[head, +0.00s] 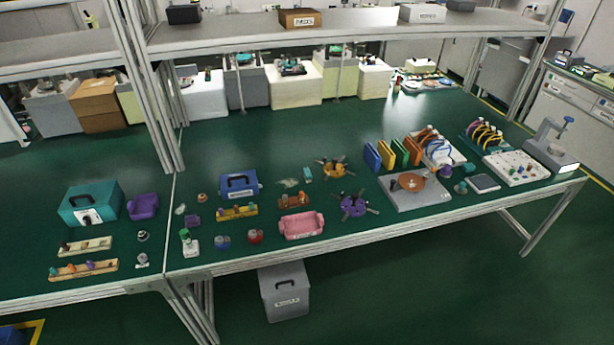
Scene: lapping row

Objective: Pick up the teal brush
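A small teal block-like item (307,174) stands on the green bench top, left of the orange spoked piece (331,169). It may be the teal brush, but it is too small to tell. Another small teal item (461,188) sits further right, near a grey pad. No brush shape shows clearly anywhere. Neither of my grippers is in the head view.
The green bench (250,136) carries a teal case (91,201), a blue case (238,185), a pink tray (302,225) and a purple spoked piece (354,206). A shelf (350,32) on metal posts spans above. A grey bin (285,291) stands below. The back middle is clear.

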